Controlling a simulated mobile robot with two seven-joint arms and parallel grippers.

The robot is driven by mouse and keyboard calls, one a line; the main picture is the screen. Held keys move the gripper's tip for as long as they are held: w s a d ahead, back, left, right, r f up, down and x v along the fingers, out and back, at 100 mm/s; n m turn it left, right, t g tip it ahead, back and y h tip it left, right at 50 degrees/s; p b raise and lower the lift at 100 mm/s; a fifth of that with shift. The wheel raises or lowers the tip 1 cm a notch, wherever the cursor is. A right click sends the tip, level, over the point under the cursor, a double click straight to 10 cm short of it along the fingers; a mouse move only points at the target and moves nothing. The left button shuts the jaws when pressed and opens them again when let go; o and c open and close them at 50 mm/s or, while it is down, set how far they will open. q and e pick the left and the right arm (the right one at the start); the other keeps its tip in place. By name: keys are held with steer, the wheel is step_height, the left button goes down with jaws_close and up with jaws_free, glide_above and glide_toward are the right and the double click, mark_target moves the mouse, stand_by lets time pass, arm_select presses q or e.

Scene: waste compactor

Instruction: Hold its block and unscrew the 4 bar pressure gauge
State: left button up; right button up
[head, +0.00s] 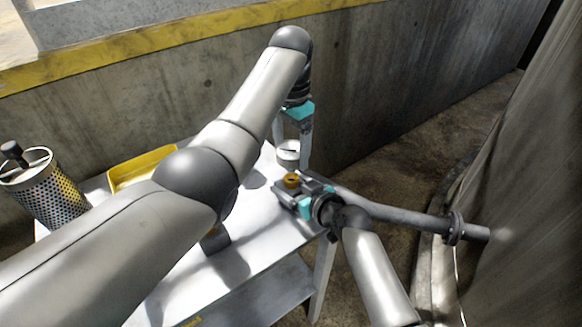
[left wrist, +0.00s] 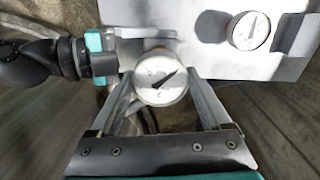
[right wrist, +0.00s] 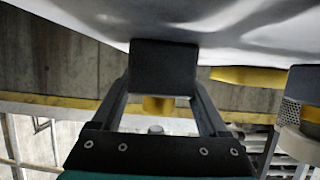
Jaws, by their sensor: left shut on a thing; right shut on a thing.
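A round white-faced gauge (left wrist: 160,82) with a dark needle sits between the fingers of my left gripper (left wrist: 163,100); its scale is too small to read. In the head view my left gripper (head: 291,145) is shut on this gauge (head: 288,153), pointing down over the table's right end. My right gripper (head: 300,190) is shut on a dark block (right wrist: 163,68) just below. A brass fitting (head: 291,181) shows on the block, also in the right wrist view (right wrist: 158,105). The gauge appears slightly above the fitting; I cannot tell whether they still touch.
A yellow tray (head: 135,172) and perforated canister (head: 50,192) stand left. A dark piece (head: 215,240) shows under my left arm. A flanged pipe (head: 400,216) runs right. A concrete wall (head: 180,75) stands behind.

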arm_select(q)
steer(key=shift+r, duration=1.3)
arm_select(e)
steer(key=o, duration=1.3)
steer(key=shift+o, duration=0.2)
steer(key=shift+v, duration=6.05)
